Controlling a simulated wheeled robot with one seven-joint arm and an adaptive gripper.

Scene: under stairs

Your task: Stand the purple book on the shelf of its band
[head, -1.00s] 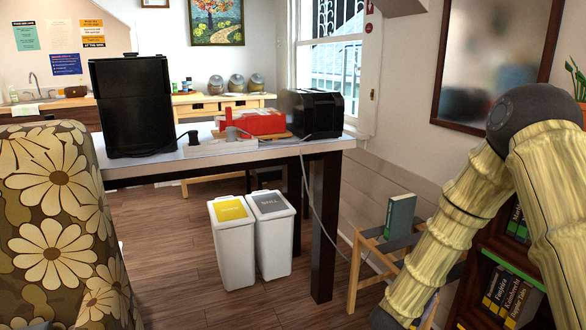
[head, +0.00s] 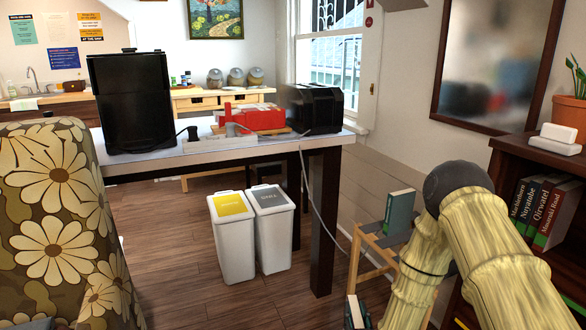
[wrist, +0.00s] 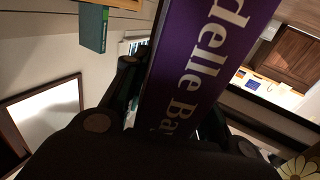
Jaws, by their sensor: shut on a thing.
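The purple book (wrist: 195,75) fills the middle of the wrist view, its spine with white lettering ending in "delle Ba". My gripper (wrist: 180,105) is shut on it, with dark finger parts on both sides of the book. In the head view my arm reaches down at the right; the gripper and the purple book do not show there. The dark brown bookcase (head: 520,157) stands at the right edge, partly behind my arm. Its upper shelf holds several upright dark books (head: 535,208) with white titles. The lower shelves are mostly hidden by my arm.
A green book (head: 400,212) stands on a small wooden stand (head: 358,262) left of my arm. More books (head: 356,314) show at the bottom edge. A potted plant (head: 570,112) and white blocks (head: 557,138) sit on the bookcase. Two bins (head: 233,240) stand under the table.

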